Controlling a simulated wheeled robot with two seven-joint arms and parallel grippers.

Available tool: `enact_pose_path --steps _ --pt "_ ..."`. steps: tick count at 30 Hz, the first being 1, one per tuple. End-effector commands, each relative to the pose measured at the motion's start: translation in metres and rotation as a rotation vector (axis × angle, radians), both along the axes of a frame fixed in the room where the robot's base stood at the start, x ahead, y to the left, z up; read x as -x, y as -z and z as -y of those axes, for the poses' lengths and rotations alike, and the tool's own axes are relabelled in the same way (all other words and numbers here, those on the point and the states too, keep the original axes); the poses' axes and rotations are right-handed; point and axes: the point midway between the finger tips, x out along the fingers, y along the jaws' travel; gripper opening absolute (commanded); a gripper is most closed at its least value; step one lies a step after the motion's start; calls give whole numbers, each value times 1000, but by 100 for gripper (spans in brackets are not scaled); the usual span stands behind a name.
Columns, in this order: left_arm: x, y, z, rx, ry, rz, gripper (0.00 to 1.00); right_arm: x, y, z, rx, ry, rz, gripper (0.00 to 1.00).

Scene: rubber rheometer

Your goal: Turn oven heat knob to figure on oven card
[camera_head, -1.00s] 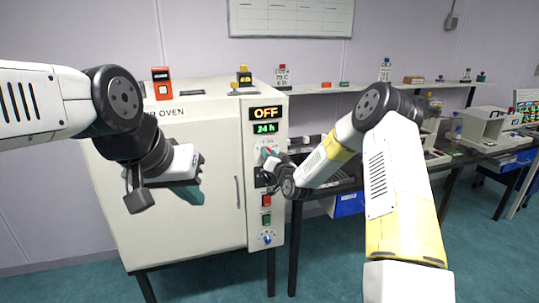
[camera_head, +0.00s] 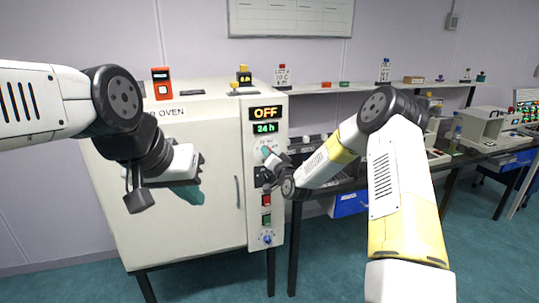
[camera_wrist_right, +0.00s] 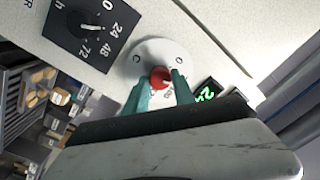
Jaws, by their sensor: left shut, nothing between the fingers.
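The white oven (camera_head: 180,190) has a control panel on its right side, with an OFF display (camera_head: 266,114) and a green "24 h" display (camera_head: 265,128). The heat knob (camera_wrist_right: 160,77) is red with a pale pointer and sits on a round white dial (camera_wrist_right: 168,53), its figures too small to read. My right gripper (camera_head: 268,152) is at this dial. In the right wrist view its teal fingers (camera_wrist_right: 161,78) stand either side of the knob, apart; firm contact is not clear. My left gripper (camera_head: 188,195) is shut and empty before the oven door.
A black timer dial (camera_wrist_right: 90,28) marked 24, 48, 72 is beside the heat dial. Red (camera_head: 266,200) and green (camera_head: 267,219) buttons and a blue knob (camera_head: 267,239) are lower. A bench (camera_head: 350,185) stands right.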

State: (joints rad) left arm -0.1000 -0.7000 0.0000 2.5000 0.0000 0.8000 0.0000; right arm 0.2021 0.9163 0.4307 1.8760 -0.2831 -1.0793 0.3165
Motion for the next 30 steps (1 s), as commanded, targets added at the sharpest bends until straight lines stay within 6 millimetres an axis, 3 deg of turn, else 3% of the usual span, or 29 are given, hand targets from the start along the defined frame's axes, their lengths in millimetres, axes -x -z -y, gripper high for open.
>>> enact_pose_path --steps 1,3,14,24,30 --pt "0 0 0 0 0 0 0 0 0 0 0 0 0 41" --pt "0 0 0 0 0 0 0 0 0 0 1 0 0 51" --pt "0 0 0 0 0 0 0 4 0 2 1 0 -1 51" --pt "0 0 0 0 0 0 0 54 3 20 2 1 -2 51" --pt "0 0 0 0 0 0 0 72 3 26 2 0 -1 51"
